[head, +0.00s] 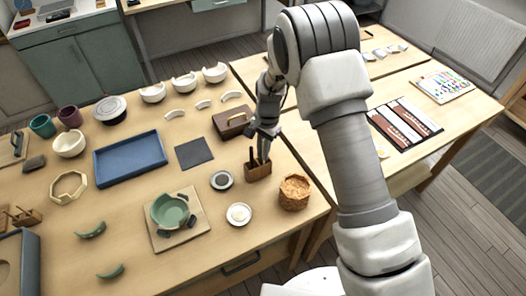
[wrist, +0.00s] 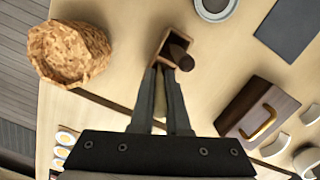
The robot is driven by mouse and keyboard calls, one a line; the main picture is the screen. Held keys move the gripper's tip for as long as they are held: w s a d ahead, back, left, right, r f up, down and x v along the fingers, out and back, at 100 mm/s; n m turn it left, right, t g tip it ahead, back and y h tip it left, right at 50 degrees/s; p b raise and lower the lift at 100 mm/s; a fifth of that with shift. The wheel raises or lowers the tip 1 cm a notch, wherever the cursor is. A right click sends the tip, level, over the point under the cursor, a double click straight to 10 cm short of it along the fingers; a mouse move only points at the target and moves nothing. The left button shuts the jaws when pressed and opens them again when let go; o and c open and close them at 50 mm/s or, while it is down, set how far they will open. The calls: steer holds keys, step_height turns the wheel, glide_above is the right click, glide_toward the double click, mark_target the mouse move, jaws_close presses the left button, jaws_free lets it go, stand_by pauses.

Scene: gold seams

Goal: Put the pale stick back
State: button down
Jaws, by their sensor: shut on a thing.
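A small brown wooden holder (head: 258,171) stands near the right front part of the table, with dark sticks (head: 252,156) upright in it. It also shows in the wrist view (wrist: 163,41), where a dark round-ended stick (wrist: 178,50) leans out of it. My gripper (head: 264,158) points down right at the holder's mouth; its fingertips (wrist: 165,68) meet the near edge in the wrist view. It is shut on the pale stick (wrist: 160,100), a thin light strip between the fingers. The stick's lower end is hidden, so I cannot tell how deep it sits.
A woven basket (head: 294,192) stands close right of the holder. A white dish (head: 238,214) and a grey-rimmed dish (head: 221,180) lie left of it. A wooden box with a brass handle (head: 233,122) stands behind. A green bowl (head: 169,210) sits on a board.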

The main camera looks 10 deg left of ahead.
steer(key=shift+f, duration=0.25)
steer(key=shift+f, duration=0.1)
steer(key=c, duration=0.9)
jaws_free()
